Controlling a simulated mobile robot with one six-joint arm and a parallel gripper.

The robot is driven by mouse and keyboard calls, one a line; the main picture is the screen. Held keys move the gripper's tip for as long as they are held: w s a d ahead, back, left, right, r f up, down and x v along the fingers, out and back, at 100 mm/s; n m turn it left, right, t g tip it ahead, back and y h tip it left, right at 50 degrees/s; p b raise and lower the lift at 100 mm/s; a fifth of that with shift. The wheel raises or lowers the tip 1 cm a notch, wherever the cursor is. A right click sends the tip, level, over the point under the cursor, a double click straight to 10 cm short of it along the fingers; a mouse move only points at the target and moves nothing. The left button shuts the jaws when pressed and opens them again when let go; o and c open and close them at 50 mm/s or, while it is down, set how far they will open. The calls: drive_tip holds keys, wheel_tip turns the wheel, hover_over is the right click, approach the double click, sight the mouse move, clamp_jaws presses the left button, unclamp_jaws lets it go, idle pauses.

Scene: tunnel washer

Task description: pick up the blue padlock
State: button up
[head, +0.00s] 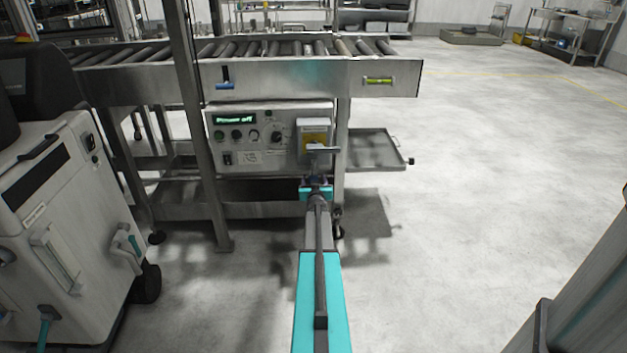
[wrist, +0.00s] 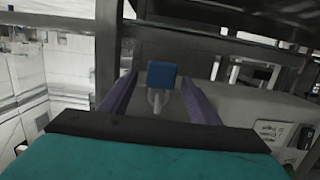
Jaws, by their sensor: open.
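The blue padlock (wrist: 162,75) shows in the wrist view as a small blue block with a pale grey shackle below it in the picture. It appears between the two purple fingers of my gripper (wrist: 159,78), near their tips. My gripper is open, with a gap visible on each side of the padlock; I see no finger touching it. In the head view my gripper (head: 317,180) is just below the yellow isolator switch (head: 314,139) on the control panel (head: 262,139). The padlock cannot be made out there.
A roller conveyor (head: 300,79) runs above the panel, and a steel post (head: 190,130) stands left of it. A grey tray (head: 375,150) sticks out at the right. A white machine (head: 60,220) stands at the left. The floor (head: 480,200) at the right is open.

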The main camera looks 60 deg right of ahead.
drive_tip(key=c, duration=1.2)
drive_tip(key=shift+r+p, duration=0.3)
drive_tip(key=shift+r, duration=0.55)
drive_tip(key=f+v, duration=0.1)
drive_tip(key=v, duration=0.5)
drive_tip(key=f+v, duration=0.1)
drive_tip(key=v, duration=0.4)
drive_tip(key=p+v, duration=0.1)
drive_tip(key=v, duration=0.5)
drive_tip(key=shift+s+a+f, duration=0.3)
drive_tip(key=shift+a+f, duration=0.05)
drive_tip(key=shift+a, duration=0.15)
